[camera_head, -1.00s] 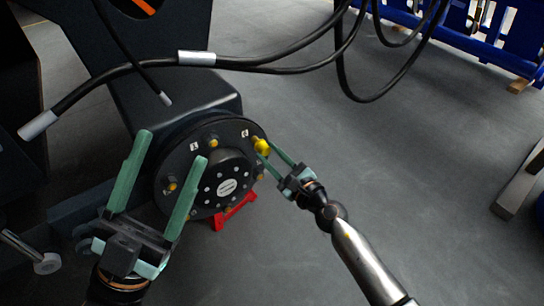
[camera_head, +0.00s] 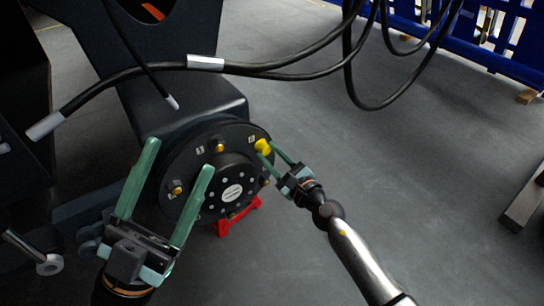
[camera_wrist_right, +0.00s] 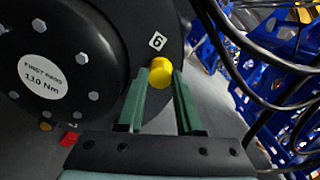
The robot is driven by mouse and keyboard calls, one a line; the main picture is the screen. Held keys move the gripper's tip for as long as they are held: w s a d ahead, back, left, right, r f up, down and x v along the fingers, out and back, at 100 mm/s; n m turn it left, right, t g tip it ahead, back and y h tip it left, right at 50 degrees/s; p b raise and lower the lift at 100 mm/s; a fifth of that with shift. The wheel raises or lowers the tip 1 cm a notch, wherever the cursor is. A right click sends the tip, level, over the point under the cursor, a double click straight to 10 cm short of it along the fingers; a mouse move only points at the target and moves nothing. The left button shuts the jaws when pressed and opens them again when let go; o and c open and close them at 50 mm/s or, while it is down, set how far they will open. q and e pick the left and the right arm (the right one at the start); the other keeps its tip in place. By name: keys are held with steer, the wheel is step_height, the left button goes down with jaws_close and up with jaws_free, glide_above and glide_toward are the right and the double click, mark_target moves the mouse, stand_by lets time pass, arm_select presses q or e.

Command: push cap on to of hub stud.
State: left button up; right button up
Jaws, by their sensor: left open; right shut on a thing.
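The black round hub (camera_head: 238,172) carries several studs around its rim, with number labels beside some of them. My right gripper (camera_head: 268,152) is shut on a yellow cap (camera_head: 262,147) at the hub's upper right rim. In the right wrist view the yellow cap (camera_wrist_right: 160,72) sits between the fingertips, just below a label reading 6 or 9. The stud behind the cap is hidden, so I cannot tell how far the cap sits on it. My left gripper (camera_head: 180,160) is open and empty, its fingers in front of the hub's left side.
Black hoses with light metal ends (camera_head: 206,62) hang across the top, above the hub. A red stand (camera_head: 238,214) is on the floor below the hub. Blue racks (camera_head: 490,45) stand at the back right. The grey floor to the right is mostly clear.

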steer(key=o, duration=1.1)
steer(key=shift+c, duration=0.2)
steer(key=shift+p+v, duration=0.65)
steer(key=shift+v, duration=1.9)
